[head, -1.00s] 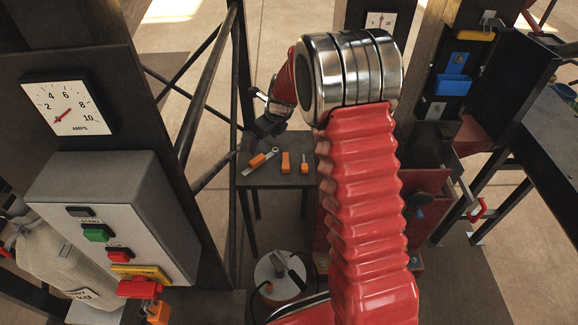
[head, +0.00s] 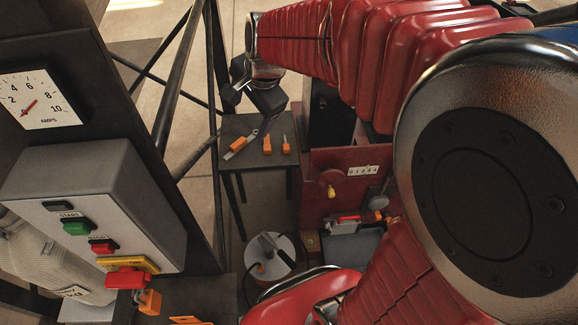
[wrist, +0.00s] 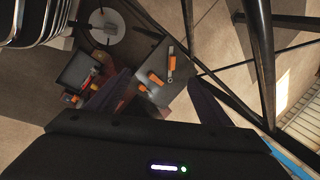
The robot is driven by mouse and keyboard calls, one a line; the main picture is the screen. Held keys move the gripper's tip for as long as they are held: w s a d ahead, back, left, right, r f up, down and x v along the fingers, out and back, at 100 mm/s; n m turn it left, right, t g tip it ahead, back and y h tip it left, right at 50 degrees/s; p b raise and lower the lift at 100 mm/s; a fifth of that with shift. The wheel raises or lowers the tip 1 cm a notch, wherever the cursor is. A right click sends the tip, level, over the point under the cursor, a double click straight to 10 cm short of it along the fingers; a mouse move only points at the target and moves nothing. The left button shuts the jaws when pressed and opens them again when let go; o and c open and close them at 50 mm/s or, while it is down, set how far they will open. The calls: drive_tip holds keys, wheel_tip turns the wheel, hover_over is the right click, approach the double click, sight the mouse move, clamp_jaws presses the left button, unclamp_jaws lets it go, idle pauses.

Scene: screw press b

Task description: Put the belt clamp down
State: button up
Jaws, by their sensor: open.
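My gripper (head: 250,98) hangs above a small dark table (head: 262,166). Its jaws are apart, and I see nothing held between them. In the wrist view the table (wrist: 148,50) shows between the two dark fingers. On it lie a grey wrench-like tool with an orange part (head: 240,145), an orange piece (head: 267,144) and a small orange-handled tool (head: 286,145). A grey and red item (head: 345,225) sits at a dark tray on the red machine to the right. I cannot tell for certain which of these is the belt clamp.
A round white-topped stand (head: 271,258) is in front. Dark steel bars (head: 187,85) and a START/STOP box (head: 85,215) stand on the left. My arm covers the right side.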

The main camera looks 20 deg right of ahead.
drive_tip(key=s+d+r+n+t+h, duration=0.1)
drive_tip(key=s+r+n, duration=0.1)
drive_tip(key=s+n, duration=1.2)
drive_tip(key=s, duration=0.6)
drive_tip(key=shift+s+r, duration=0.35)
drive_tip(key=shift+r, duration=0.05)
drive_tip(key=shift+c, duration=0.2)
